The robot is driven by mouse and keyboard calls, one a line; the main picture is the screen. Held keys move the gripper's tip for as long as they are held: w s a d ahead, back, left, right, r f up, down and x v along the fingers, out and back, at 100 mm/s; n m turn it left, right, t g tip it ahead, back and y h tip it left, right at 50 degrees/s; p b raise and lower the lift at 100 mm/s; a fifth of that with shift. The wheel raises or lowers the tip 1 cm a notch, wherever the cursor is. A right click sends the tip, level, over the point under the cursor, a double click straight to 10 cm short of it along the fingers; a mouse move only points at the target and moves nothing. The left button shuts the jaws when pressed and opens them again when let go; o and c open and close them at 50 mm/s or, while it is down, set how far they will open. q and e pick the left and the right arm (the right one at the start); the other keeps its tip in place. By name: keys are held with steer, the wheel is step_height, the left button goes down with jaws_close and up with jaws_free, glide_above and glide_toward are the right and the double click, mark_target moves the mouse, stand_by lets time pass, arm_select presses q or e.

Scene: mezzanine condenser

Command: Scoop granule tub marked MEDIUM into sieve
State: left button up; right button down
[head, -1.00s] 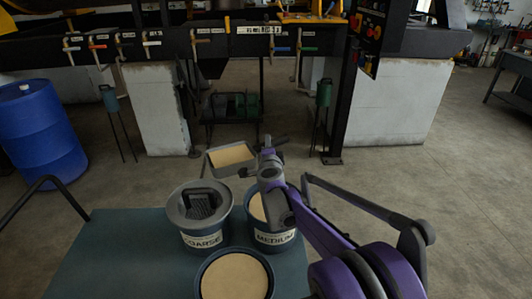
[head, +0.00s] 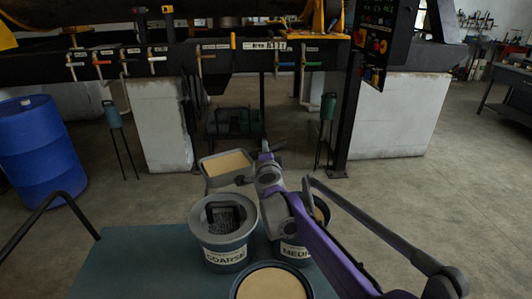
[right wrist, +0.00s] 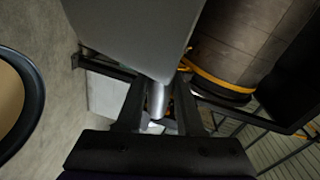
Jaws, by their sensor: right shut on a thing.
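The MEDIUM tub (head: 295,252) stands on the table, its top largely hidden behind my right arm. My right gripper (head: 246,180) is shut on the handle of a grey square scoop (head: 206,176), held level beyond the tubs, with beige granules (head: 228,163) in it. The right wrist view shows the scoop's grey side (right wrist: 130,35) and its handle (right wrist: 157,100) between my fingers. The COARSE tub (head: 224,256) stands left of MEDIUM. On it sits a grey round piece with a dark mesh-like middle (head: 224,213), perhaps the sieve. My left gripper is out of view.
A third tub of beige granules (head: 272,284) stands at the table's near side. The table's (head: 150,262) left part is clear. A blue drum (head: 38,150) and a machine frame with several valves (head: 205,57) stand beyond open floor.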

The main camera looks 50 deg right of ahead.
steer(key=shift+w+a+r+n+p, duration=0.1)
steer(key=shift+a+r+n+p, duration=0.1)
steer(key=shift+r+p, duration=0.2)
steer(key=shift+w+a+r+n+p, duration=0.1)
steer(key=shift+r+n+p, duration=0.1)
steer(key=shift+r+p, duration=0.15)
steer(key=shift+a+r+n+t+h+p, duration=0.35)
steer(key=shift+r+n+p, duration=0.2)
steer(key=shift+r, duration=0.3)
steer(key=shift+w+a+r+n+h+p, duration=0.1)
steer(key=shift+a+r+n+p, duration=0.2)
steer(key=shift+r, duration=0.2)
steer(key=shift+w+a+r+n+h+p, duration=0.15)
steer(key=shift+a+r+n+p, duration=0.1)
steer(key=shift+r+n, duration=0.2)
steer(key=shift+w+a+r+n+h+p, duration=0.1)
steer(key=shift+a+r+n+p, duration=0.15)
steer(key=shift+r, duration=0.25)
steer(key=w+a+r+n+t, duration=0.3)
steer(key=a+r+n, duration=0.3)
steer(key=a+n, duration=0.3)
steer(key=shift+w+a+n+t, duration=0.15)
steer(key=shift+a+n+t, duration=0.25)
steer(key=shift+t, duration=0.35)
stand_by(0.4)
